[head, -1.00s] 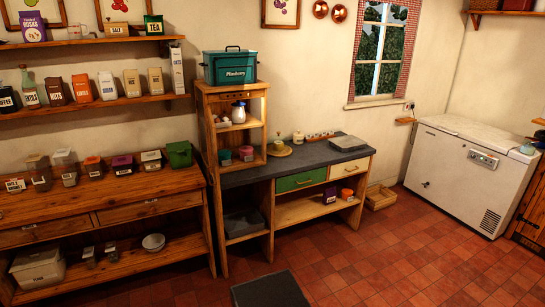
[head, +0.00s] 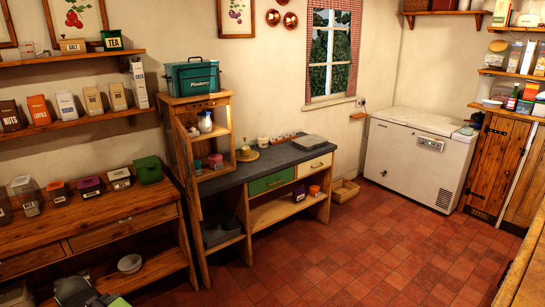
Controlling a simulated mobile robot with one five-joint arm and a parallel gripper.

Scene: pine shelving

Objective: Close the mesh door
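The small pine cupboard (head: 224,101) stands on the left end of the dark worktop. Its front is open and its shelves show, with a white jar on the upper one. The mesh door (head: 186,160) appears as a narrow wooden frame at the cupboard's left side, swung out and seen nearly edge-on. Its mesh is too thin at this angle to make out. My gripper is not clearly visible in the head view, and nothing is seen touching the door.
A green lidded tin (head: 192,77) stands on top of the cupboard. The dark worktop (head: 290,155) holds a small pot and a grey slab. A pine sideboard (head: 90,225) stands at left and a white chest freezer (head: 405,160) at back right. The red tiled floor (head: 350,245) is clear.

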